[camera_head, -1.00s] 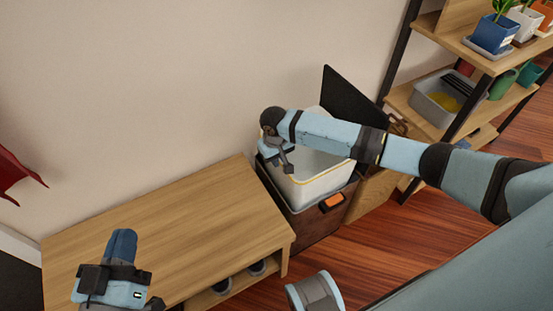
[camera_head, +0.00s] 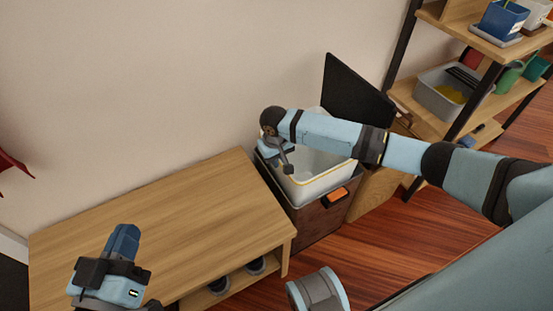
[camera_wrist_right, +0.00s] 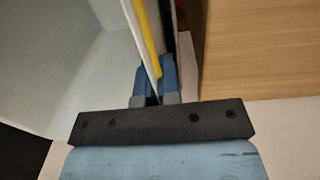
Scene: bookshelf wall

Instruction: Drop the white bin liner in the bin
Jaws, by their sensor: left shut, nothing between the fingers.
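The white bin liner (camera_head: 318,187) is an open tub with a yellow line along its rim. It stands upright in the brown bin (camera_head: 318,219), with its upper part above the bin's edge. I cannot tell whether it rests on the bin's bottom. My right gripper (camera_head: 287,168) is at the liner's left rim. In the right wrist view my right gripper's blue fingers (camera_wrist_right: 155,84) are close on both sides of the liner's wall (camera_wrist_right: 70,60). My left gripper (camera_head: 124,236) is shut and empty over the wooden bench.
The wooden bench (camera_head: 190,205) is left of the bin, its top bare. A black panel (camera_head: 352,97) stands upright behind the bin. A shelf (camera_head: 409,95) with a grey tub (camera_head: 440,104) and plant pots is at right. Red-brown floor (camera_head: 400,235) is open in front.

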